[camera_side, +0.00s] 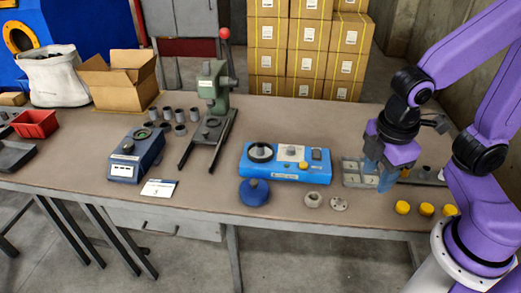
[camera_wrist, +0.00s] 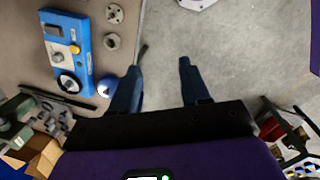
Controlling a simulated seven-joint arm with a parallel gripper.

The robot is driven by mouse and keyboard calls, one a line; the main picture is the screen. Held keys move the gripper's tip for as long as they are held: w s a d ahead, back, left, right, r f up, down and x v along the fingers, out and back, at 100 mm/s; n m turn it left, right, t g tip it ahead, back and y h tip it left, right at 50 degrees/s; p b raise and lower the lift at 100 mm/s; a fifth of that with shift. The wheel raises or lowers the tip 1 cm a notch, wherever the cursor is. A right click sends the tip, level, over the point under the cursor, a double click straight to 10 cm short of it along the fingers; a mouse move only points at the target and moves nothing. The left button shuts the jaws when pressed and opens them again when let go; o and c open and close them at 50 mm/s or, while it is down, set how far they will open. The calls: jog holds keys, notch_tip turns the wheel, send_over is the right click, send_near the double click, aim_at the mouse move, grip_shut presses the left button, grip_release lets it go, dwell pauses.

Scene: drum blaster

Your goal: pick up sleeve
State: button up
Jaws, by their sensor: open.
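Several small grey cylinders, which look like the sleeves (camera_side: 180,115), stand on the table between the cardboard box and the green press. I cannot tell which one the task means. They show small and partly dark in the wrist view (camera_wrist: 62,116). My gripper (camera_side: 378,176) is at the right of the table, above or in front of a grey tray (camera_side: 352,181), far from these cylinders. In the wrist view my gripper (camera_wrist: 160,78) has its two blue fingers spread, with only grey floor seen between them.
A green press (camera_side: 215,95) with a red-knobbed lever stands beside the cylinders. A dark blue device (camera_side: 125,168), a bright blue device (camera_side: 275,174), a blue round part (camera_side: 254,192) and yellow caps (camera_side: 426,209) stand on the table.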

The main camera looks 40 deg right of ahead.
jog(key=w+a+f+n+t+h, duration=0.1)
jog(key=w+a+f+n+h, duration=0.1)
jog(key=w, duration=0.5)
jog(key=w+a+f+n+t+h, duration=0.1)
jog(key=w+a+f+n+h, duration=0.15)
jog(key=w, duration=0.45)
jog(key=w+a+f+n+t+h, duration=0.1)
jog(key=w+a+h, duration=0.15)
jog(key=w, duration=0.45)
jog(key=n+t+h, duration=0.3)
jog(key=n+t, duration=0.1)
jog(key=n, duration=0.2)
send_near(260, 146)
jog(key=shift+m, duration=0.25)
jog(key=x, duration=0.5)
jog(key=shift+w+d, duration=0.1)
jog(key=shift+d, duration=0.2)
jog(key=shift+x, duration=2.65)
jog(key=shift+a+f, duration=0.1)
jog(key=c, duration=0.8)
